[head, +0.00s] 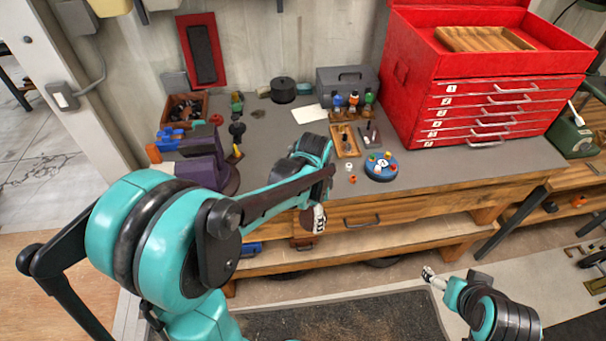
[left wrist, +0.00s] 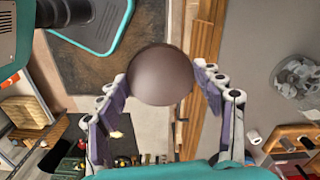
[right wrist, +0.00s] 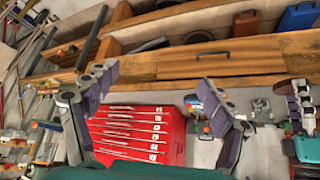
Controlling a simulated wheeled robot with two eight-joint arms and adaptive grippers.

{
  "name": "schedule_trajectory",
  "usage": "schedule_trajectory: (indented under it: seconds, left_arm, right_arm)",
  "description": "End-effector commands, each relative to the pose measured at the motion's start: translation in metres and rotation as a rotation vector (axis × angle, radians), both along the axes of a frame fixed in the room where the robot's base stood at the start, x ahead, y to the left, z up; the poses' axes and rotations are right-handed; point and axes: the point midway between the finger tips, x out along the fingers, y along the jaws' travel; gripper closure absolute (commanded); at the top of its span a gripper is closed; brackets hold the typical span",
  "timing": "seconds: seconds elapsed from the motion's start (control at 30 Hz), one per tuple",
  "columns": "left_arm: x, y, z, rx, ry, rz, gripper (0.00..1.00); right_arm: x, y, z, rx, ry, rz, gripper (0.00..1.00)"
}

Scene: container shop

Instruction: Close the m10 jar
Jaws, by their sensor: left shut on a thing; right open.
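My left gripper (head: 318,218) is in front of the bench's front edge. In the left wrist view its fingers (left wrist: 160,76) are shut on a smooth round brown-grey thing (left wrist: 162,82), seen end-on; it may be a lid, but I cannot tell. A clear, rounded container with grey metal-looking bits (left wrist: 300,82) sits on the benchtop at the right of that view. It may be the m10 jar; no label is readable. My arm seems to hide it in the head view. My right gripper (head: 430,275) is low in front of the bench; its fingers (right wrist: 155,88) are open and empty.
The grey benchtop (head: 445,163) holds a red tool chest (head: 407,75), a blue round holder (head: 380,172), a wooden tray (head: 345,153), a small white ring (head: 348,167), a black round pot (head: 283,92) and a purple vise (head: 203,160). Wooden drawers (head: 400,212) are below.

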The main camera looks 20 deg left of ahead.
Motion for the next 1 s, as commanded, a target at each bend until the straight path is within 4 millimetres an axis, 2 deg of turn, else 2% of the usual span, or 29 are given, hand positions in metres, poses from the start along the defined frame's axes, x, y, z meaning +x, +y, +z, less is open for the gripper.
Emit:
schedule_trajectory:
  seconds: [0.03, 0.5, 0.63, 0.9, 0.97, 1.0]
  left_arm:
    - [0.002, 0.0, -0.013, 0.0, 0.0, 0.05, 0.45]
    - [0.015, 0.001, -0.113, 0.001, 0.0, 0.715, 0.45]
    - [0.016, 0.001, -0.123, 0.001, 0.0, 0.806, 0.45]
    - [0.016, 0.001, -0.123, 0.002, 0.0, 0.823, 0.45]
    - [0.016, 0.001, -0.123, 0.002, 0.0, 0.822, 0.45]
    - [0.016, 0.001, -0.123, 0.002, 0.0, 0.822, 0.45]
  right_arm:
    - [0.0, 0.0, -0.008, 0.0, 0.0, 0.0, 0.18]
    - [0.0, 0.0, -0.057, 0.0, 0.0, 0.0, 0.18]
    - [0.0, 0.0, -0.061, 0.0, 0.0, 0.0, 0.18]
    - [0.0, 0.0, -0.06, 0.0, 0.0, 0.0, 0.18]
    - [0.0, 0.0, -0.06, 0.0, 0.0, 0.0, 0.31]
    - [0.0, 0.0, -0.06, 0.0, 0.0, 0.0, 0.42]
